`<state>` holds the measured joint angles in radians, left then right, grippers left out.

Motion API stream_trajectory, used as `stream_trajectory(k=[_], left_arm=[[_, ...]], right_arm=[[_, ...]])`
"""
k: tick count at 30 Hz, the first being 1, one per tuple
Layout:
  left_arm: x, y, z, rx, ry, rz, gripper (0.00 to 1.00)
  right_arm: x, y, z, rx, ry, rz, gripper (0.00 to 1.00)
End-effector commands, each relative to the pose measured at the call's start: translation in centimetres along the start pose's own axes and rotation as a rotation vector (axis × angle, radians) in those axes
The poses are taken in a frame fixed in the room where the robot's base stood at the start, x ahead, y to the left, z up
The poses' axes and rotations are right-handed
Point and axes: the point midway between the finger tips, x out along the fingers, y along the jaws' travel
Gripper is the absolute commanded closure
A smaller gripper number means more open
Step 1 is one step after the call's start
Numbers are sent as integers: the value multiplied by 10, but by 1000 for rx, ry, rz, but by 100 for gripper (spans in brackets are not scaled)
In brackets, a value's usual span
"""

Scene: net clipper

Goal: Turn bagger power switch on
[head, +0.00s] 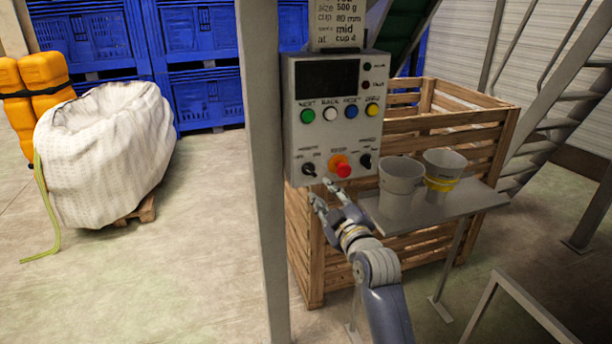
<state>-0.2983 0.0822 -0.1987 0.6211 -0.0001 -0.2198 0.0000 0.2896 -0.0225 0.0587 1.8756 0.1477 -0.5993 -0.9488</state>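The control box (334,117) is a grey panel mounted beside a grey post. It has a dark screen, a row of green, white, blue and yellow buttons, and a red emergency button (343,170) on a yellow-orange base. A black rotary switch (309,169) sits at its lower left and another black rotary switch (365,161) at its lower right. The labels are too small to read surely, so I cannot tell which is the power switch. My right gripper (320,191) is just below the box's lower edge, fingers apart and empty. My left gripper is out of view.
A grey post (262,200) stands left of the box. Two grey buckets (400,183) (443,168) stand on a small shelf (470,202) to the right. A wooden crate (310,255) is behind. A white bulk bag (105,150) stands at the left; floor between is clear.

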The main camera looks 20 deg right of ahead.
Motion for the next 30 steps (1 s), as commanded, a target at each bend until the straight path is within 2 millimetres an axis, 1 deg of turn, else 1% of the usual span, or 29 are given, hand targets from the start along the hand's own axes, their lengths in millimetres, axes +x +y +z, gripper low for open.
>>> stream_trajectory(k=[6,15,18,22,30], left_arm=[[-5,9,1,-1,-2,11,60],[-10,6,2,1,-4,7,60],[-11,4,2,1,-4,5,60],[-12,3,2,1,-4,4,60],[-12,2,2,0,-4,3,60]], right_arm=[[33,0,-1,3,0,-1,71],[79,0,0,4,-1,-2,71],[89,-1,0,4,0,-2,71],[97,-1,0,3,-1,-1,71],[101,-2,1,3,-1,-2,71]])
